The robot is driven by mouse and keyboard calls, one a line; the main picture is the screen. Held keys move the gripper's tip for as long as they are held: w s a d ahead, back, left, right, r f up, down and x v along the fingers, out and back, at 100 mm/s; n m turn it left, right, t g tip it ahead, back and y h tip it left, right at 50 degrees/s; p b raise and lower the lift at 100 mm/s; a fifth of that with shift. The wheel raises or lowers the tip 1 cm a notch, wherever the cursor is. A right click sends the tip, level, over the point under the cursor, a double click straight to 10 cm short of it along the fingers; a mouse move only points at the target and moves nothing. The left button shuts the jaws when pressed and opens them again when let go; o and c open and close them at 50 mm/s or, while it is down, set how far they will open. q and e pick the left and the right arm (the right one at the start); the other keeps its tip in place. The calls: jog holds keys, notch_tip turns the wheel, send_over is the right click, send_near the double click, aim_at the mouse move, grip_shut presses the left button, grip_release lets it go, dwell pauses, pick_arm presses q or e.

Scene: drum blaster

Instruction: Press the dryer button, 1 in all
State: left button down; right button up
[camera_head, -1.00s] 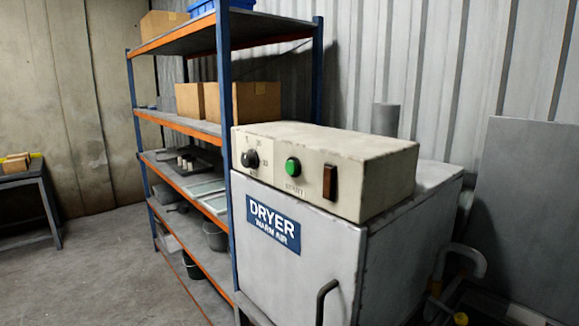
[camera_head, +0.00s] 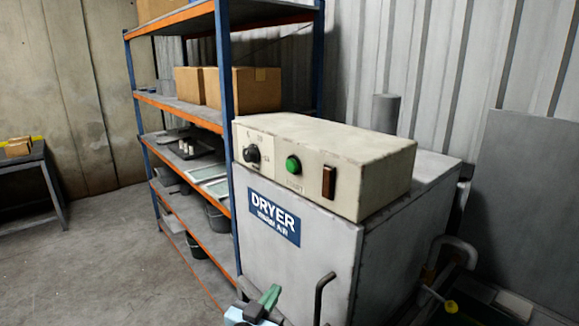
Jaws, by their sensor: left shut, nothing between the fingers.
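The grey dryer (camera_head: 300,270) stands in the middle, with a blue sign reading DRYER WARM AIR on its front. A cream control box (camera_head: 345,150) sits on top of it. The round green button (camera_head: 293,164), marked START, is on the box's front face, between a black dial (camera_head: 252,153) and a dark red-brown switch (camera_head: 328,182). My left gripper (camera_head: 270,297) shows at the bottom edge, low in front of the dryer door and well below the button. It is shut and empty, apart from the button. My right gripper is not in view.
A dark door handle (camera_head: 321,296) stands out from the dryer front, just right of my left gripper. A blue and orange shelf rack (camera_head: 227,60) with boxes and trays stands close to the dryer's left. The floor (camera_head: 100,265) at left is clear.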

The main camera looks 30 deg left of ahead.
aim_at(291, 165)
pick_arm(q)
jog(key=s+a+r+t+y+p, duration=0.1)
jog(key=s+r+t, duration=0.2)
jog(key=r, duration=1.1)
jog(key=s+a+r+n+t+y+p, duration=0.1)
jog(key=s+a+r+t+y, duration=0.1)
jog(key=r, duration=1.2)
jog(key=shift+s+t, duration=0.8)
jog(key=shift+r, duration=0.1)
jog(key=w+d+b, duration=0.1)
jog(key=w+d, duration=0.2)
jog(key=w, duration=0.5)
jog(key=shift+d, duration=0.2)
jog(key=shift+w, duration=0.25)
jog(key=shift+w+d, duration=0.15)
jog(key=shift+w, duration=0.1)
